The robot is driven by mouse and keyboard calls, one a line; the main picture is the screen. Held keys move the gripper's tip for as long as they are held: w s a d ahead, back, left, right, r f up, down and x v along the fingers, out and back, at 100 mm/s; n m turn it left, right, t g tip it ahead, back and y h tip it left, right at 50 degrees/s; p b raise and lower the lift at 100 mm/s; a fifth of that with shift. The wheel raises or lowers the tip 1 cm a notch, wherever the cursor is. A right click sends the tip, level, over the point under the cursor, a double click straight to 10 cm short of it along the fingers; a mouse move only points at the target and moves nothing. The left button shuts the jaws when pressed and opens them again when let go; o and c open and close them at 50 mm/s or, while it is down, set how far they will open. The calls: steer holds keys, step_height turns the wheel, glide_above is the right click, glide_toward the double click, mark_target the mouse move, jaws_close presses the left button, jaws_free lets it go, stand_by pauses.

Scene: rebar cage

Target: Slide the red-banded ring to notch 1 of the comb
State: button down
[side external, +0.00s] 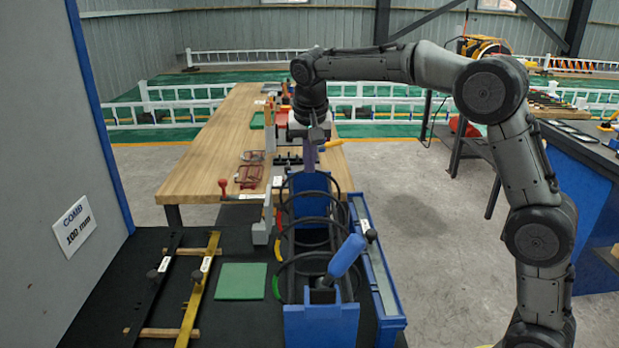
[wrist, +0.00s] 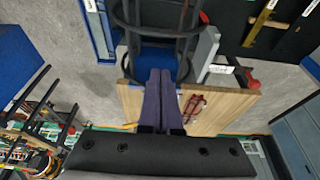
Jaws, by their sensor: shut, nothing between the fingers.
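My gripper (side external: 311,168) is shut and empty, pointing down at the far end of the rebar cage, by the far blue end block (side external: 309,184). In the wrist view its purple fingers (wrist: 160,75) are together, in front of a black ring (wrist: 126,66). Several black rings hang around the long bars between the far and near blue end blocks. The far ring (side external: 345,192) has what looks like a small red band (side external: 279,221) on its left; a yellow-orange band and a green band (side external: 276,287) sit on nearer rings. I cannot tell the comb or its notch 1 clearly.
A blue-handled tool (side external: 347,256) stands at the near end block. A blue tray (side external: 377,262) runs along the right side. Black and yellow bars (side external: 198,290) and a green pad (side external: 241,281) lie left. A wooden table (side external: 205,150) stands behind.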

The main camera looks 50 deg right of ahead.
steer(key=s+a+r+n+t+y, duration=0.1)
steer(key=s+a+r+n+t, duration=0.15)
steer(key=s+n, duration=0.55)
steer(key=s+a+r+n+t+y, duration=0.1)
steer(key=s+a+r+n+t, duration=0.25)
steer(key=n, duration=0.55)
steer(key=w+d+f+g, duration=0.1)
steer(key=w+d+f, duration=0.1)
steer(key=w+f, duration=0.4)
steer(key=shift+w+d+f+g, duration=0.4)
steer(key=shift+f, duration=1.4)
